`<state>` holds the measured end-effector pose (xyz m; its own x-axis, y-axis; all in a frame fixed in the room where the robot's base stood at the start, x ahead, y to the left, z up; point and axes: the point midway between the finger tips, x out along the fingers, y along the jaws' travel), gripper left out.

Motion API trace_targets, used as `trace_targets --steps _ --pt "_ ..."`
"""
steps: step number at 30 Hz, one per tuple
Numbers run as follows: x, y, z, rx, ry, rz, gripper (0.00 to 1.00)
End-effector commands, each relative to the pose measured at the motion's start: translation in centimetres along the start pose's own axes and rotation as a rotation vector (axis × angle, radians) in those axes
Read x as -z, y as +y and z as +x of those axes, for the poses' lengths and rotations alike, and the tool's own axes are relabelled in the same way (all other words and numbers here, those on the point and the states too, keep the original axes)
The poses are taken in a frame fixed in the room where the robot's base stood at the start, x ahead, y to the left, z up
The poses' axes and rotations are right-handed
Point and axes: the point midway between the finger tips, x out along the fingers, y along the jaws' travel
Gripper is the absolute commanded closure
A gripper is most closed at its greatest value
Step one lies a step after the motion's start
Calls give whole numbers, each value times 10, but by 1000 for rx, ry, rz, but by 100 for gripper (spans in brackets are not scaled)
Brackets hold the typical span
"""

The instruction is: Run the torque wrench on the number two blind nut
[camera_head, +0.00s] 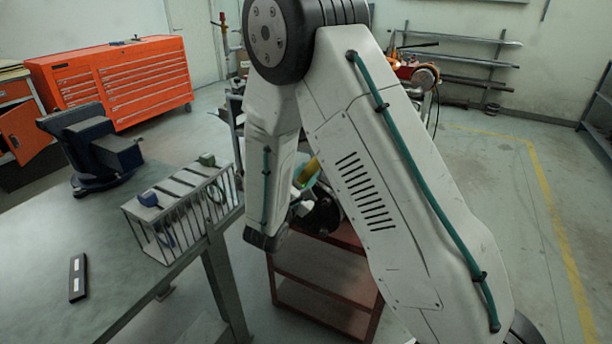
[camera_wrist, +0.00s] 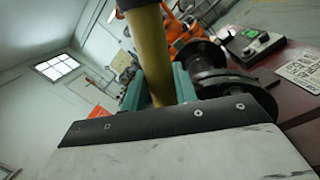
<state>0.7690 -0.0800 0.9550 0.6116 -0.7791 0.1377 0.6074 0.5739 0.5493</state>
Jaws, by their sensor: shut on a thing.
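My gripper (camera_wrist: 158,88) is shut on a yellow handle (camera_wrist: 150,50), with a teal finger on each side of it. I take the handle for the torque wrench; its working end is out of sight. In the head view, my gripper (camera_head: 300,186) is mostly hidden behind my arm, and only a bit of the yellow handle (camera_head: 309,171) shows. A dark round flanged body (camera_wrist: 215,68), likely the valve, is just right of the gripper in the wrist view. It also shows in the head view (camera_head: 326,214). I cannot make out the number two blind nut or whether the wrench touches it.
The flanged body stands on a red cart (camera_head: 322,290). A box with a green display (camera_wrist: 252,44) and a printed card (camera_wrist: 300,70) lie to its right. A bench with a vise (camera_head: 95,150) and a wire rack (camera_head: 180,210) is at left. Floor at right is clear.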

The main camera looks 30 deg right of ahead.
Motion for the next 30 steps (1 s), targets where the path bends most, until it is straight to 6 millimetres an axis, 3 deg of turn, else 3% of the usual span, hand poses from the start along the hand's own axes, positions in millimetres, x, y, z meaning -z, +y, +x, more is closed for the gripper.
trace_targets --steps 30 --pt "-4 5 -41 -2 -2 2 100"
